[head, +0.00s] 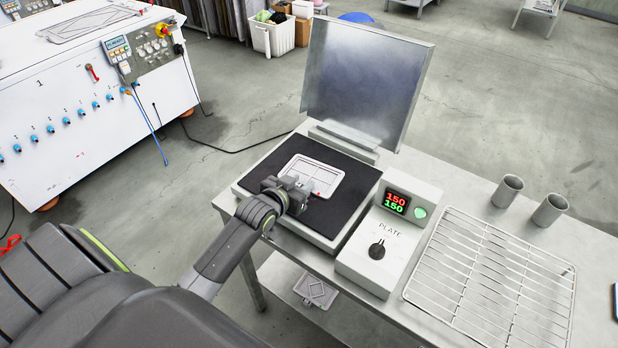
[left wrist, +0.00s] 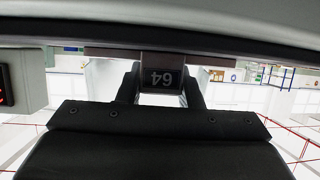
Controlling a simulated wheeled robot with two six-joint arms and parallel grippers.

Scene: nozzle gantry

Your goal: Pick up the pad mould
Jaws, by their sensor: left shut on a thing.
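The pad mould (head: 313,173), a pale grey rectangular frame with a ribbed inside and a small red mark, is over the black surface of the heated plate (head: 347,180). I cannot tell whether it touches the plate. My left gripper (head: 297,184) is at the mould's near left edge, shut on it, and hides that part. In the left wrist view, a dark block marked 64 (left wrist: 162,79), upside down, sits between the two fingers of the left gripper (left wrist: 161,90). My right gripper is in neither view.
The plate's metal lid (head: 365,80) stands open behind. A control box (head: 385,235) reading 150 is to the right. Beyond it are a wire rack (head: 490,280) and two metal cups (head: 507,190). A grey diamond-patterned piece (head: 316,291) is below the table top. A white machine (head: 80,110) stands left.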

